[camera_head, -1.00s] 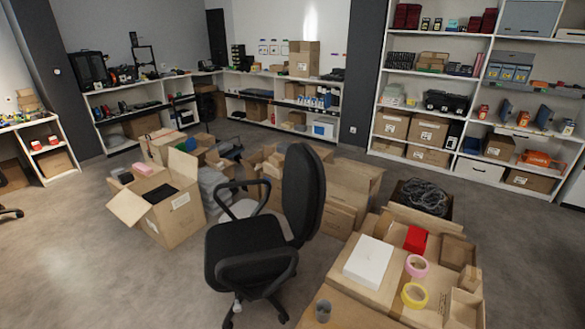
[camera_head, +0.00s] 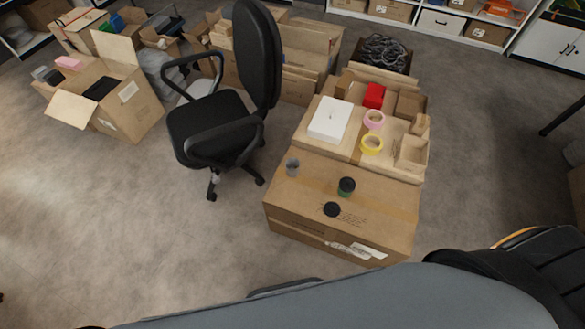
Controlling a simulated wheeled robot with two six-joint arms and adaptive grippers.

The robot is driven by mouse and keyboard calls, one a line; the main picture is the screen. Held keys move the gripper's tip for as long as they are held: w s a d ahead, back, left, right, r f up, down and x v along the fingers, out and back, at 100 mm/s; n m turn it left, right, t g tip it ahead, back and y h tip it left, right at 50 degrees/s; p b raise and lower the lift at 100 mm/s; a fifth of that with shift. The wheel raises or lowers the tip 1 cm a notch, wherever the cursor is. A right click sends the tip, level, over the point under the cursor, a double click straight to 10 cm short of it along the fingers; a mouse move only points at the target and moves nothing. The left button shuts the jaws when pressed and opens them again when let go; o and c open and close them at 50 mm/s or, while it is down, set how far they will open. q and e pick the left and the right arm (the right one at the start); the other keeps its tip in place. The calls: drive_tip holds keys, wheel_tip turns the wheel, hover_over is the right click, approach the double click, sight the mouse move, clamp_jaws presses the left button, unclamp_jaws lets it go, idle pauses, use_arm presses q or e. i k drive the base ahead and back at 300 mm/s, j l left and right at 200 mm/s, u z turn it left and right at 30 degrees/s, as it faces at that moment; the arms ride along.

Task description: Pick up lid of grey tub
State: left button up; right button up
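A small grey tub (camera_head: 292,167) stands near the left edge of the closed front carton (camera_head: 390,207). Its top looks grey; I cannot tell whether a lid sits on it. To its right on the same carton is a green jar with a black top (camera_head: 347,187). In front of that jar is a round black piece (camera_head: 332,209); I cannot tell whether it is a loose lid or the top of a low tub. Neither of my grippers is in view.
Behind, a carton carries a white box (camera_head: 328,120), a red box (camera_head: 374,95), a pink tape roll (camera_head: 374,119) and a yellow tape roll (camera_head: 371,144). A black office chair (camera_head: 215,120) stands close left. Floor is clear left of the front carton.

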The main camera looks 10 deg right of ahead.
sight(332, 210)
drive_tip(key=z, duration=1)
drive_tip(key=l+u, duration=0.25)
drive_tip(key=u, duration=0.15)
